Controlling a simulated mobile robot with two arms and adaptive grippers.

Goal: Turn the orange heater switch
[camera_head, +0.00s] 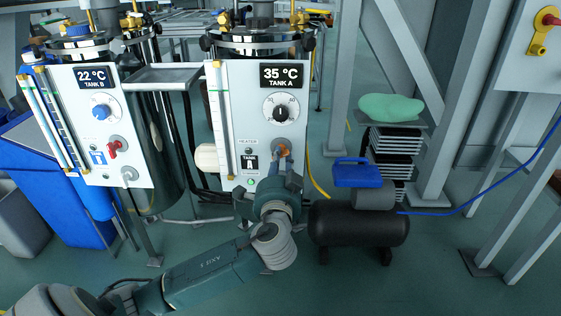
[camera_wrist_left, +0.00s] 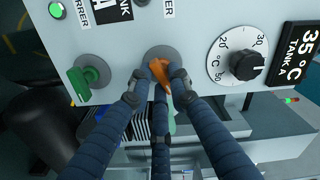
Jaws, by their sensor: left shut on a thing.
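The orange heater switch (camera_head: 283,150) is on the white front panel of Tank A (camera_head: 236,110), below the black dial and right of the HEATER label. In the left wrist view the switch (camera_wrist_left: 158,78) sits on a round grey plate, partly hidden by the fingers. My left gripper (camera_head: 279,160) comes up from below and is shut on the switch, with one finger on each side of it. The left gripper's dark ribbed fingers also show in the left wrist view (camera_wrist_left: 157,90). My right gripper is in neither view.
A black dial (camera_wrist_left: 247,66) and a green switch (camera_wrist_left: 88,79) are on the same panel. Tank B's panel (camera_head: 103,125) stands to the left, with a blue dial and a red switch. A black compressor (camera_head: 358,232) stands on the floor to the right.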

